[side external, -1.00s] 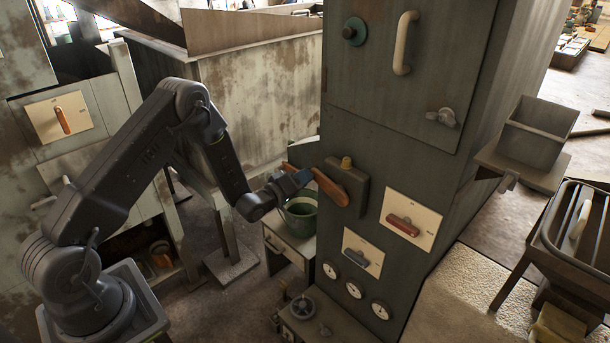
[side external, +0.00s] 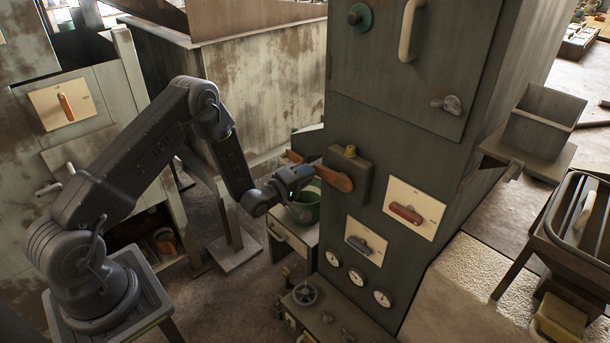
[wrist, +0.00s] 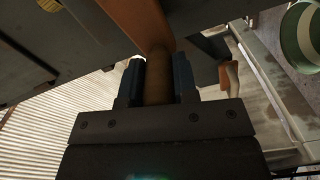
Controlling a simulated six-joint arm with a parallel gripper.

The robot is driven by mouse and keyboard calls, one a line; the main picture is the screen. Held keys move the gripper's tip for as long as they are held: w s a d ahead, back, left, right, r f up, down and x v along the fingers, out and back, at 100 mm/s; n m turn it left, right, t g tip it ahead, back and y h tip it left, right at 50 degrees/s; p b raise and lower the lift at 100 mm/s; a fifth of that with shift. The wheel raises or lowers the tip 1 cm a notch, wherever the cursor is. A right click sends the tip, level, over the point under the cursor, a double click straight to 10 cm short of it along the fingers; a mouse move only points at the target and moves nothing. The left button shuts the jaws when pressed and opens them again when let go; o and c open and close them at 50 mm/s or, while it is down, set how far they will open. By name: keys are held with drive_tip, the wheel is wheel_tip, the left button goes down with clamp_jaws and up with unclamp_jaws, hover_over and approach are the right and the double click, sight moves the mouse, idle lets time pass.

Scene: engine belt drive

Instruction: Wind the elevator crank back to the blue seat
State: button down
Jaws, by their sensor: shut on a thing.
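The elevator crank (side external: 333,177) is an orange-brown arm on a dark green box (side external: 358,163) with a yellow knob (side external: 350,150) on top, fixed to the green cabinet. The crank arm slants down to the right in the side view. My gripper (side external: 303,176) is at the arm's left end. In the wrist view my gripper (wrist: 158,82) is shut on the crank's round brown handle (wrist: 157,88), between its two blue-dark fingertips. The orange crank arm (wrist: 137,20) runs up from the handle there. I cannot make out a blue seat in either view.
A green bucket (side external: 306,207) stands just below and behind my gripper. A red-handled switch (side external: 406,214), a grey-handled switch (side external: 358,245) and round gauges sit lower on the cabinet. A handwheel (side external: 305,294) is near the floor. A rusty bin (side external: 255,95) stands behind.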

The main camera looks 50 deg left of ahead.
drive_tip(key=c, duration=0.9)
unclamp_jaws()
drive_tip(key=s, duration=1.4)
